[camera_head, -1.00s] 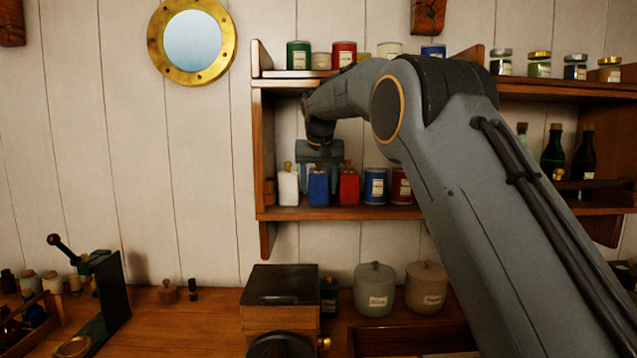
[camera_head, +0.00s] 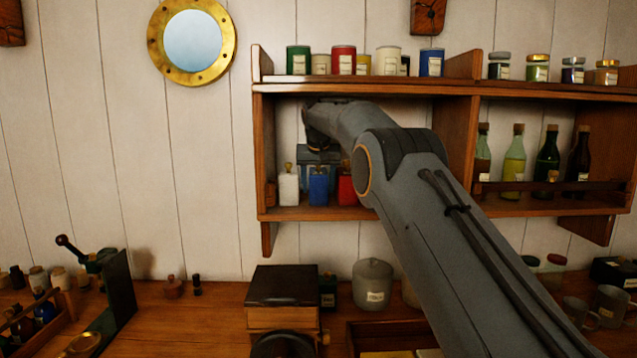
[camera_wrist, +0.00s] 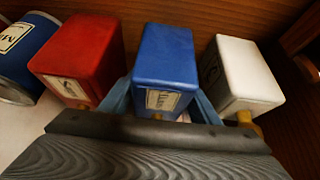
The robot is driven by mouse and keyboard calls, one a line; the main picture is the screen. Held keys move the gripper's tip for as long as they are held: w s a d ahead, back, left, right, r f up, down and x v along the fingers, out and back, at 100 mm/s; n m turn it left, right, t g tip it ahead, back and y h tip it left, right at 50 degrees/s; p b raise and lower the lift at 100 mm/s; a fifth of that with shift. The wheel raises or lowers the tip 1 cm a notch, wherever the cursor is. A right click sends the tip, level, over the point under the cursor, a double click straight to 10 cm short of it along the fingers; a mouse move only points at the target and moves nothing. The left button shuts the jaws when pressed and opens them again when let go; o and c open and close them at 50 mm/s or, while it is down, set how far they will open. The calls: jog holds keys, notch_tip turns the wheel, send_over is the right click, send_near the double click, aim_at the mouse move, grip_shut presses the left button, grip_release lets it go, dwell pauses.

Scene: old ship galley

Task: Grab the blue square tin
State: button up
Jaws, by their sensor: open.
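The blue square tin (camera_head: 318,187) stands on the lower shelf between a white square tin (camera_head: 288,187) and a red square tin (camera_head: 347,188). In the wrist view the blue tin (camera_wrist: 165,58) fills the middle, with its pale label facing me. My gripper (camera_head: 319,158) is at the tin's upper part in the head view. In the wrist view my open gripper (camera_wrist: 162,98) has one finger on each side of the blue tin, in the narrow gaps beside its neighbours. I cannot tell whether the fingers touch it.
The red tin (camera_wrist: 82,58) and white tin (camera_wrist: 238,75) stand close on either side. A blue round can (camera_wrist: 28,50) is beyond the red one. The upper shelf board (camera_head: 375,88) runs just above my arm, and the shelf's wooden side wall (camera_head: 259,150) is at the left.

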jog(key=shift+f, duration=0.1)
jog(key=c, duration=1)
jog(key=shift+c, duration=0.2)
jog(key=shift+r, duration=0.2)
